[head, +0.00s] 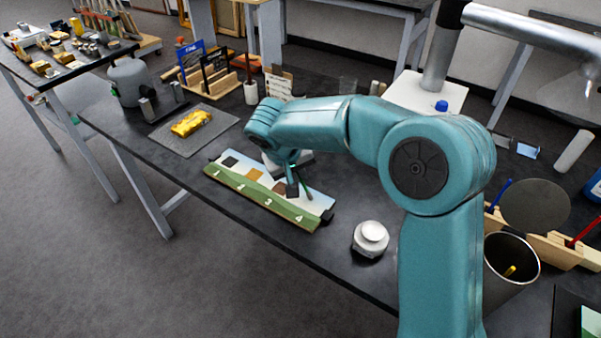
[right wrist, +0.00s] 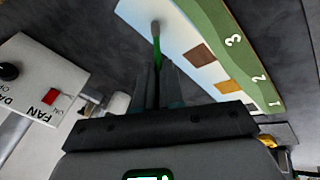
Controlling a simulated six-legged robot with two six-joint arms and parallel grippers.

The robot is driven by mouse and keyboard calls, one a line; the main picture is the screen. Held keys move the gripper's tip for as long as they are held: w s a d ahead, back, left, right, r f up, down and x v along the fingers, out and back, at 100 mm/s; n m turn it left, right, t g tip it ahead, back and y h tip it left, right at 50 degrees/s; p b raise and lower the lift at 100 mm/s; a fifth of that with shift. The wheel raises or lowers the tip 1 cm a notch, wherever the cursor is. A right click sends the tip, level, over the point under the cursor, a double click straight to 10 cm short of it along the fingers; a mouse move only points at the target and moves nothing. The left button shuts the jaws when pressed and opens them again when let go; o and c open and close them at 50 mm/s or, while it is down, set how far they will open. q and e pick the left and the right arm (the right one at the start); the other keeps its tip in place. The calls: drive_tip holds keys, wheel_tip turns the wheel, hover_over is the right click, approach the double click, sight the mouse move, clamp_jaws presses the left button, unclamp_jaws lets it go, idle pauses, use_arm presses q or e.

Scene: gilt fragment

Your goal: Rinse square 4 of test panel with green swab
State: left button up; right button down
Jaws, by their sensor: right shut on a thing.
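The test panel (head: 247,197) lies on the dark bench, with a green strip numbered 1 to 4 and a pale upper face. Black, ochre and brown squares show on it; the square 4 area is partly behind my right gripper. My right gripper (head: 293,187) is over the number 4 end of the panel. In the right wrist view it is shut on the green swab (right wrist: 156,58), whose pale tip is over the pale face of the panel (right wrist: 185,35), past the brown square. I cannot tell whether the tip touches. My left gripper is out of view.
A white lidded jar (head: 371,238) stands right of the panel. A metal bin (head: 511,270) with a yellow item inside is at the lower right. A yellow object (head: 190,123) lies on a grey mat (head: 195,143) behind left. A white fan box (right wrist: 45,75) shows in the wrist view.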

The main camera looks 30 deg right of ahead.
drive_tip(key=shift+s+d+f+b, duration=0.1)
drive_tip(key=shift+s+d+b, duration=0.15)
drive_tip(key=shift+s+b, duration=0.25)
drive_tip(key=shift+s+d+f+b, duration=0.1)
drive_tip(key=shift+s+d+b, duration=0.15)
drive_tip(key=shift+s, duration=0.4)
drive_tip(key=shift+w+a+r+p, duration=0.25)
drive_tip(key=shift+w+p, duration=0.1)
drive_tip(key=shift+w, duration=0.2)
drive_tip(key=shift+w+a+f, duration=0.1)
drive_tip(key=shift+w+a, duration=0.2)
drive_tip(key=shift+w, duration=0.35)
drive_tip(key=shift+r+p, duration=1.55)
drive_tip(key=shift+r, duration=0.5)
drive_tip(key=shift+f, duration=0.1)
